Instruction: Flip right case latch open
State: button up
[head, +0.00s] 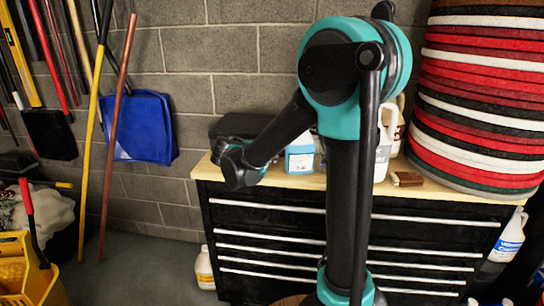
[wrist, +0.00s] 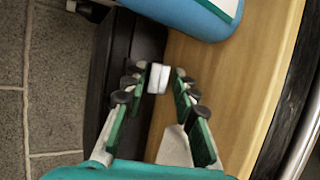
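The black case (head: 240,127) sits at the left end of the wooden worktop in the head view, partly hidden by my arm. In the wrist view its dark side (wrist: 122,85) runs along the left of the worktop. A small white latch (wrist: 157,78) shows against the case's edge. My gripper (wrist: 161,82) is open in the wrist view, its green-padded fingers apart, with the white latch between or just beyond the tips. I cannot tell whether a finger touches it. In the head view the fingers cannot be made out behind my wrist.
The worktop (head: 440,200) tops a black drawer cabinet (head: 300,225). A blue container (head: 300,157) stands close beside the case; it also shows at the top of the wrist view (wrist: 190,14). White jugs (head: 384,150) and a brown block (head: 407,179) stand further right, near stacked pads (head: 480,100).

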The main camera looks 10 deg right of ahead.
jog(key=v, duration=1.1)
jog(key=shift+w, duration=0.1)
